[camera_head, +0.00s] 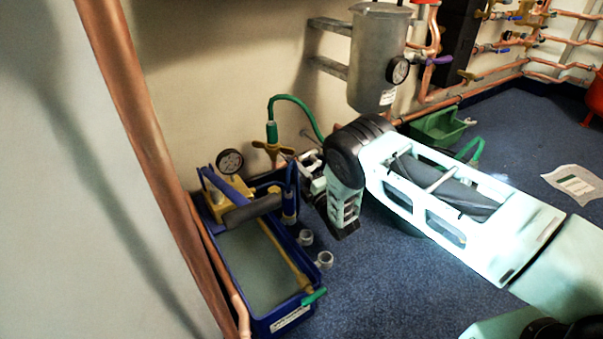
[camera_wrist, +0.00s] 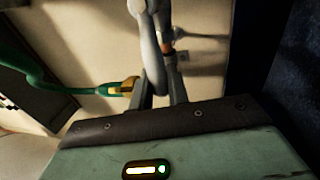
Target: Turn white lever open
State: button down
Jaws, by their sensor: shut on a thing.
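The white lever (camera_wrist: 152,50) shows in the wrist view as a pale curved bar running from the top edge down between the two fingers of my gripper (camera_wrist: 161,88). The fingers are shut on its lower part. In the head view, my gripper (camera_head: 308,167) is at the wall, beside a brass valve fitting (camera_head: 272,148). My wrist hides much of the lever there, and I cannot tell its exact angle.
A green hose (camera_head: 292,98) loops near the gripper. A blue tray pump (camera_head: 262,265) with a gauge stands on the floor below left. A grey tank (camera_head: 378,55) hangs above, and a thick copper pipe (camera_head: 150,140) rises at left.

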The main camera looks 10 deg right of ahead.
jog(key=shift+d+f, duration=0.15)
jog(key=shift+f, duration=0.05)
jog(key=c, duration=1.4)
grip_release()
jog(key=shift+r, duration=0.1)
jog(key=p+v, duration=1.1)
jog(key=v, duration=0.6)
jog(key=shift+s, duration=0.25)
